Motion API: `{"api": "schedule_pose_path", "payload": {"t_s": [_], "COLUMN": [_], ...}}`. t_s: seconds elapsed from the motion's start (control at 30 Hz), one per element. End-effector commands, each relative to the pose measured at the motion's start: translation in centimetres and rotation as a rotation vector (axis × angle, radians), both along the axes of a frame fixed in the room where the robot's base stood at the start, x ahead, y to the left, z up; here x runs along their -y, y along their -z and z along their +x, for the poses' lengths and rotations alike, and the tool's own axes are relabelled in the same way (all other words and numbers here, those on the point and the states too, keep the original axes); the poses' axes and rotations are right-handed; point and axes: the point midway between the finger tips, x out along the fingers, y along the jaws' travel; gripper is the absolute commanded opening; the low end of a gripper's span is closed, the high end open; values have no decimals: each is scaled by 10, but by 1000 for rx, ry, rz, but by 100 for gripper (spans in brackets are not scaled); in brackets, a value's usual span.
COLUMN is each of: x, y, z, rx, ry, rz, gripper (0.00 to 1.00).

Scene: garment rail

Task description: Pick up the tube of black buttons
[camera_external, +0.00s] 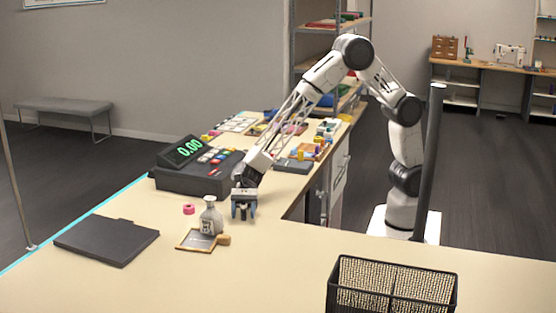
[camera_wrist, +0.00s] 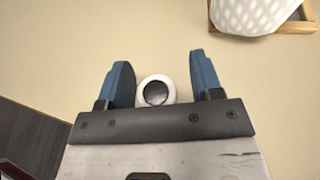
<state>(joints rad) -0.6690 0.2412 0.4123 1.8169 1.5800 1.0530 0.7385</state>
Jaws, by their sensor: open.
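A small round white-rimmed thing with a dark centre, seen end-on, shows in the wrist view (camera_wrist: 156,91). It looks like the tube of black buttons from above, though no label shows. It sits between the two blue fingers of my gripper (camera_wrist: 160,65), with a gap to the right finger and a narrower one to the left. My gripper is open, pointing down low over the counter in the external view (camera_external: 244,211). The tube cannot be made out there, as the gripper covers that spot.
A black folder (camera_external: 106,240) and a wire basket (camera_external: 391,284) lie farther off. Bare counter lies in front.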

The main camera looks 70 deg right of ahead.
Motion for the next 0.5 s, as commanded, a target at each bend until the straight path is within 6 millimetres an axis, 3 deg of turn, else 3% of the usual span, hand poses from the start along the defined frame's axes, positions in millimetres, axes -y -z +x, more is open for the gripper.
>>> {"api": "schedule_pose_path", "payload": {"t_s": [0.17,0.5], "x": [0,0], "y": [0,0], "z": [0,0], "rx": [0,0], "ry": [0,0], "rz": [0,0], "gripper": [56,6]}}
